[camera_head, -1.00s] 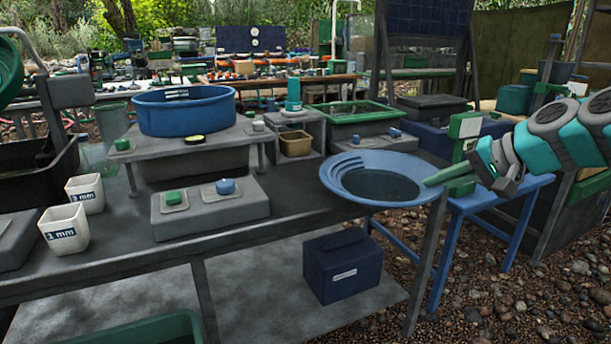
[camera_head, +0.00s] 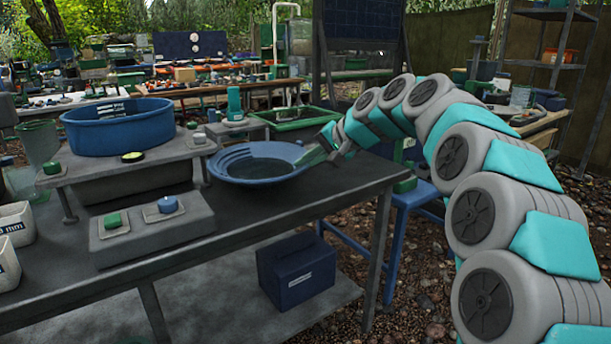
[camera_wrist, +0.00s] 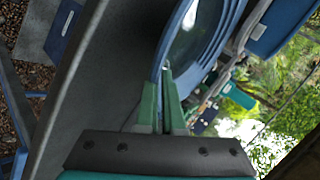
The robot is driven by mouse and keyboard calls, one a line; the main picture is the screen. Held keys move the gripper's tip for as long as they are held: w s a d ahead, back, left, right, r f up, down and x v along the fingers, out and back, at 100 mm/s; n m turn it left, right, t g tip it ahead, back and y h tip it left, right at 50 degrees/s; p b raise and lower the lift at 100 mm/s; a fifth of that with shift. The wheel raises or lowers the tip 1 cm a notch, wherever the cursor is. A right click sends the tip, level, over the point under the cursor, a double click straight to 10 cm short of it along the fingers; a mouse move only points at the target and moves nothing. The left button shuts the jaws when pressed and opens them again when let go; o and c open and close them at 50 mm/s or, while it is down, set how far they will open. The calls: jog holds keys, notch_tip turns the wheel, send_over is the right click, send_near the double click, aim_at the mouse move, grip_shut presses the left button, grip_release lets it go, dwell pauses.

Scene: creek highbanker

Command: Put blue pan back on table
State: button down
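The blue pan (camera_head: 262,178) is a wide, shallow dish with ridges on its left inner side, and it looks about level. It is over the right part of the dark grey table (camera_head: 300,205); I cannot tell whether its base touches the top. My gripper (camera_head: 313,156) reaches in from the right with green fingers shut on the pan's right rim. In the wrist view, the fingertips (camera_wrist: 166,75) close together at the edge of the pan (camera_wrist: 200,30), which runs out of the top of the picture.
A grey block (camera_head: 150,225) with green and blue knobs lies left of the pan. Behind it, a blue tub (camera_head: 118,130) stands on a raised shelf. A green-rimmed tray (camera_head: 300,118) is behind the pan. A blue stand (camera_head: 412,195) is at right. The table's front right is bare.

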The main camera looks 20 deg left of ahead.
jog(key=shift+f, duration=1.75)
jog(key=c, duration=1)
grip_release()
jog(key=shift+c, duration=0.2)
jog(key=shift+d+r, duration=0.1)
jog(key=v, duration=1.2)
jog(key=s+d+f+g+h, duration=0.2)
jog(key=s+d+f, duration=0.6)
jog(key=s, duration=0.6)
jog(key=s+d+f+g+h, duration=0.1)
jog(key=s+d+f+h, duration=0.3)
jog(key=s+d+f, duration=0.4)
jog(key=s+d+f+n+g+h, duration=0.1)
jog(key=s+d+f, duration=0.7)
jog(key=s, duration=1.3)
notch_tip(320, 180, down, 4)
jog(key=g+h, duration=0.1)
jog(key=h, duration=0.1)
jog(key=shift+d+r+g+h, duration=0.25)
jog(key=shift+d+g+h, duration=0.05)
jog(key=shift+d, duration=0.1)
